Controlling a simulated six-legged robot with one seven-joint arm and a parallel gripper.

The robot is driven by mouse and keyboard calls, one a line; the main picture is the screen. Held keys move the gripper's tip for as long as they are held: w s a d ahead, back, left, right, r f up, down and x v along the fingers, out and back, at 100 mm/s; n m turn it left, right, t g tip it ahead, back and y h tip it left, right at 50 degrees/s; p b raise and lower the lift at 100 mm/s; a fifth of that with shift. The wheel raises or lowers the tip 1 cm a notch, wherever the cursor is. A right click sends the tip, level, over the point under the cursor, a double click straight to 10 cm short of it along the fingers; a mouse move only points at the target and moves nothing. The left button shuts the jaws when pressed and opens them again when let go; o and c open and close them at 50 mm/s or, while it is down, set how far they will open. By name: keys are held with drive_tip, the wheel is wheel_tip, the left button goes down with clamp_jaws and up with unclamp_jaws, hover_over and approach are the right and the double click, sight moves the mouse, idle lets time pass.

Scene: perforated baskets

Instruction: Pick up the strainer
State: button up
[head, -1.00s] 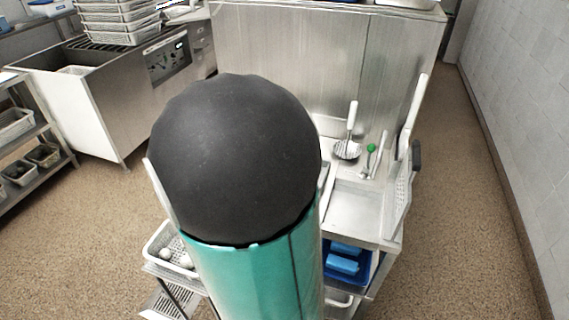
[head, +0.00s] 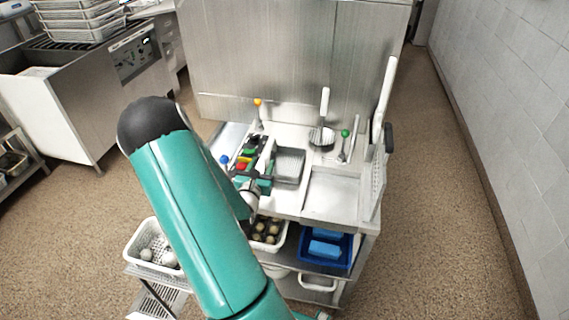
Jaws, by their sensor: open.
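The strainer (head: 321,136) stands at the back of the steel counter in the head view. It has a round, perforated metal head, and its white handle (head: 325,103) points up. My gripper (head: 258,174) shows only in part beyond my teal arm, over the counter's left part. It is open, apart from the strainer, to its left and nearer to me. My arm hides part of the gripper, and the fingertips are hard to make out.
A green-topped utensil (head: 345,133) stands just right of the strainer. A tall white-handled perforated tool (head: 378,165) stands at the counter's right edge. Colourful items (head: 246,152) and a grey container (head: 289,166) are on the left. A shallow steel area (head: 334,194) lies in front.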

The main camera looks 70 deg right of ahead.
sight(270, 146)
drive_tip(key=d, duration=0.3)
drive_tip(key=w+d, duration=0.1)
drive_tip(key=d, duration=0.5)
drive_tip(key=shift+w+d+r, duration=0.1)
drive_tip(key=shift+w+d, duration=0.1)
drive_tip(key=shift+d, duration=0.2)
drive_tip(key=shift+c, duration=0.3)
clamp_jaws()
